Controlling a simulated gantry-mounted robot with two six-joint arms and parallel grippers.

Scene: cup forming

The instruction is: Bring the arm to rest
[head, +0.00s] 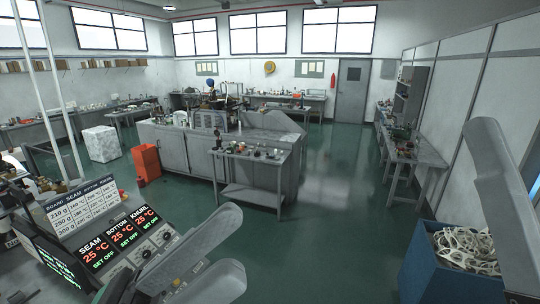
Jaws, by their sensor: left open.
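My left gripper (238,240) is at the bottom left of the head view, with its two pale grey fingers spread apart and nothing between them. It is just right of a control panel (145,250), overlapping it in the picture. The panel reads SEAM, BOTTOM and KNURL at 25 °C each, with SET OFF under each. A pale grey part that looks like one finger of my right gripper (500,195) comes in at the right edge. The rest of it is out of the picture, so its opening does not show.
A white settings card (85,208) stands behind the panel. A blue bin (425,262) of white ring-like scraps is at the lower right. A cluttered grey bench (250,170), an orange box (146,161) and a side bench (415,150) stand farther off. Green floor (330,220) is clear between.

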